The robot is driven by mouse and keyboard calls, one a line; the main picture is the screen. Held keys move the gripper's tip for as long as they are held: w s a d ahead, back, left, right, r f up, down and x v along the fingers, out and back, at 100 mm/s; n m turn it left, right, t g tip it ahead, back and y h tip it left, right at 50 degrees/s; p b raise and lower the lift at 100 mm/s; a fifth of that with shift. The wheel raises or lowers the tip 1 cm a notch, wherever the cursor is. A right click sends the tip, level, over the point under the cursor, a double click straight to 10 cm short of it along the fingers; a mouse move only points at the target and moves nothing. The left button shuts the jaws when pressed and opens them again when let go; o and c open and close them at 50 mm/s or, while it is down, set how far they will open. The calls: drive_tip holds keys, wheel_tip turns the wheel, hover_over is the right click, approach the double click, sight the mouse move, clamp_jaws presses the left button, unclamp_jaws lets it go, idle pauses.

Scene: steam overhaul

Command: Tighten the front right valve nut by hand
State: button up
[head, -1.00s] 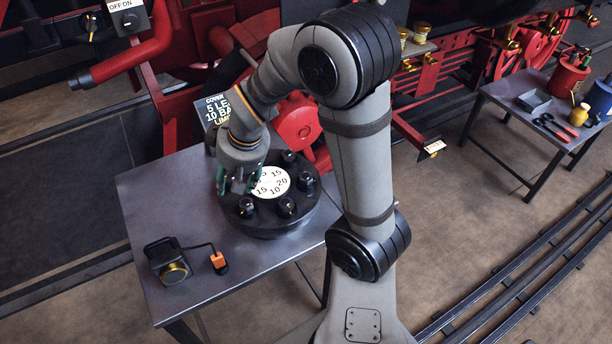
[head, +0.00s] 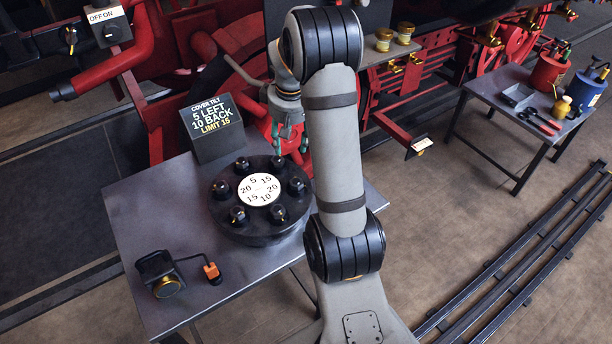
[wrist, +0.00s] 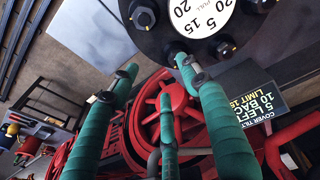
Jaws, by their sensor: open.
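A round black valve cover (head: 250,232) lies on the table, with a ring of black nuts and a white number dial (head: 261,188) in its middle. The front right nut (head: 278,212) stands beside the number 10, with nothing on it. My gripper (head: 290,142) is open and empty, with green fingers pointing down beyond the back right nut (head: 277,163). In the wrist view my gripper (wrist: 158,70) has its fingers spread, one tip close to a cover nut (wrist: 222,46); I cannot tell whether they touch.
A sign (head: 217,127) reading cover tilt 5 left, 10 back, limit 15 stands behind the cover. A black device (head: 160,272) with an orange-tipped cable lies front left on the grey table (head: 135,205). Red machinery is close behind; a tool table (head: 490,88) stands right.

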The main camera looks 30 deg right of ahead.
sight(296, 180)
drive_tip(key=s+a+n+g, duration=0.1)
drive_tip(key=s+n+g, duration=0.1)
drive_tip(key=s+n, duration=0.4)
drive_tip(key=shift+n+y, duration=0.4)
drive_tip(key=shift+n, duration=0.2)
drive_tip(key=f, duration=0.6)
drive_tip(key=w+f+p, duration=0.1)
drive_tip(key=f, duration=0.2)
drive_tip(key=shift+f, duration=0.4)
drive_tip(key=shift+c, duration=0.9)
drive_tip(key=shift+w, duration=0.1)
drive_tip(key=c, duration=1)
drive_tip(key=shift+m+b, duration=0.3)
drive_tip(key=shift+b, duration=0.05)
